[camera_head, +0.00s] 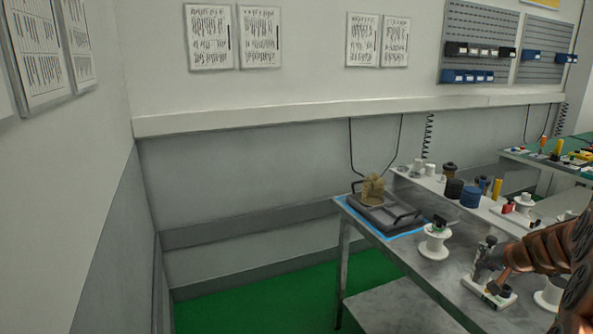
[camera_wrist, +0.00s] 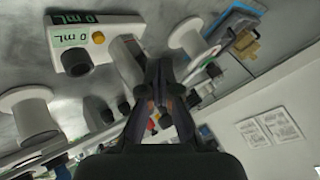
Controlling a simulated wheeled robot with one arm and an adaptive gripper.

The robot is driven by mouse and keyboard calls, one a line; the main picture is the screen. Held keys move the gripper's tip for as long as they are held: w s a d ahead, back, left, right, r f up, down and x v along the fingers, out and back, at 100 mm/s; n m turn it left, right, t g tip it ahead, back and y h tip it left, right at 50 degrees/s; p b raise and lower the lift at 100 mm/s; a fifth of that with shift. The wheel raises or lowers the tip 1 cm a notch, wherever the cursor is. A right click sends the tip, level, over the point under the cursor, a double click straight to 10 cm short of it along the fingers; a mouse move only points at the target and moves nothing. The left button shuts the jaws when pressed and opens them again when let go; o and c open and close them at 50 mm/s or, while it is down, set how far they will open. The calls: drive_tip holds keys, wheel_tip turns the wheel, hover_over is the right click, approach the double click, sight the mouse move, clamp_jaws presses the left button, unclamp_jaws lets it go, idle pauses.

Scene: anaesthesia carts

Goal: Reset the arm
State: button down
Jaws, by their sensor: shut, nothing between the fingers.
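My arm, copper-coloured, comes in from the right edge in the head view. My gripper (camera_head: 488,262) is over the metal table (camera_head: 420,262), just above a small white device (camera_head: 488,293). In the wrist view my gripper (camera_wrist: 160,68) has its dark fingers together with nothing held between them. There the white device (camera_wrist: 92,42), with green labels reading "0 mL" and a black knob, is to the left of the fingers. A grey cylinder shows behind the fingertips; I cannot tell whether they touch it.
A dark tray (camera_head: 375,216) with a tan object lies on a blue mat at the table's far left corner. White spools (camera_head: 435,243), a blue jar (camera_head: 471,197) and several small containers stand nearby. Green floor (camera_head: 260,300) left of the table is clear.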

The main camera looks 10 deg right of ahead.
drive_tip(key=s+a+r+n+g+y, duration=0.1)
drive_tip(key=a+n, duration=0.1)
drive_tip(key=a, duration=0.8)
drive_tip(key=s+a+r+n+g+y, duration=0.1)
drive_tip(key=a+r+y, duration=0.1)
drive_tip(key=a, duration=0.7)
drive_tip(key=s+a+n+g+y, duration=0.1)
drive_tip(key=s+a+n+g, duration=0.1)
drive_tip(key=s+a, duration=0.4)
drive_tip(key=s+a+n+g, duration=0.1)
drive_tip(key=s+a, duration=0.2)
drive_tip(key=a, duration=0.5)
drive_tip(key=s+a+n+g+h, duration=0.1)
drive_tip(key=s+a+n+g, duration=0.1)
drive_tip(key=s, duration=1.1)
drive_tip(key=s+a+f+n+g+h, duration=0.1)
drive_tip(key=s+a+g+h, duration=0.1)
drive_tip(key=s, duration=1.2)
drive_tip(key=shift+s+a+f+n+g+h, duration=0.35)
drive_tip(key=shift+a+g, duration=0.45)
drive_tip(key=shift+a, duration=0.4)
